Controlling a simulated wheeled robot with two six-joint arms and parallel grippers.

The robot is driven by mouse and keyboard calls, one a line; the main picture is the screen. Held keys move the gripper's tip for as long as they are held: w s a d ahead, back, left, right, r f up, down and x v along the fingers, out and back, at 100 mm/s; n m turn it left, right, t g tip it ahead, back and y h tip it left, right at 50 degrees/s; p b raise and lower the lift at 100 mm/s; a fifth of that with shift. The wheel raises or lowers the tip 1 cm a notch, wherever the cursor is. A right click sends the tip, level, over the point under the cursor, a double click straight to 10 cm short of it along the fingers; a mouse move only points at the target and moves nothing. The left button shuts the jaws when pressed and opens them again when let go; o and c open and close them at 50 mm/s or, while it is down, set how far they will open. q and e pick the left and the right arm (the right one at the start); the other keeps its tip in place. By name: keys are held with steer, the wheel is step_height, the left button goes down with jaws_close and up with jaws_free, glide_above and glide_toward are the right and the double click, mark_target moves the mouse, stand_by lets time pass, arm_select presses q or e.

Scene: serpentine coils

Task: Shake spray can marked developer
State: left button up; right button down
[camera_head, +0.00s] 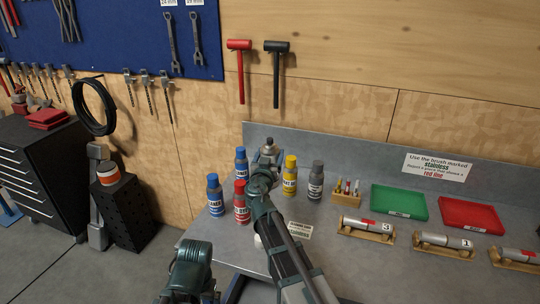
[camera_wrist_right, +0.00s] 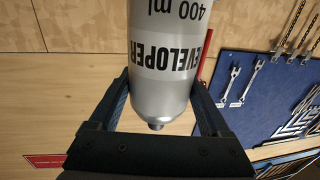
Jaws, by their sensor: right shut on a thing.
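The developer spray can (camera_wrist_right: 160,65) is silver-grey with a pale label band reading DEVELOPER, and its text appears upside down in the right wrist view. In the head view the can (camera_head: 269,148) shows only in part above my right gripper (camera_head: 265,166). The gripper's two dark fingers (camera_wrist_right: 161,95) are shut on the can's sides, with its narrow nozzle end toward the palm in the wrist view. The can is above the grey workbench (camera_head: 385,268). A teal part of my left arm shows at the bottom, but its gripper is not visible.
Blue cans (camera_head: 215,197), a red can (camera_head: 241,205), a yellow can (camera_head: 290,180) and a grey can (camera_head: 316,182) stand close around my right arm. A green tray (camera_head: 399,203), red tray (camera_head: 471,215) and metal cylinders (camera_head: 367,228) lie right. The wall is behind.

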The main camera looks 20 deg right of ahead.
step_height(320, 180, down, 6)
steer(key=b, duration=0.6)
steer(key=shift+r+p, duration=3.05)
steer(key=shift+r, duration=0.05)
step_height(320, 180, down, 6)
steer(key=b, duration=0.6)
steer(key=shift+f, duration=0.1)
arm_select(q)
step_height(320, 180, down, 6)
steer(key=shift+r, duration=0.15)
arm_select(e)
steer(key=shift+r, duration=0.2)
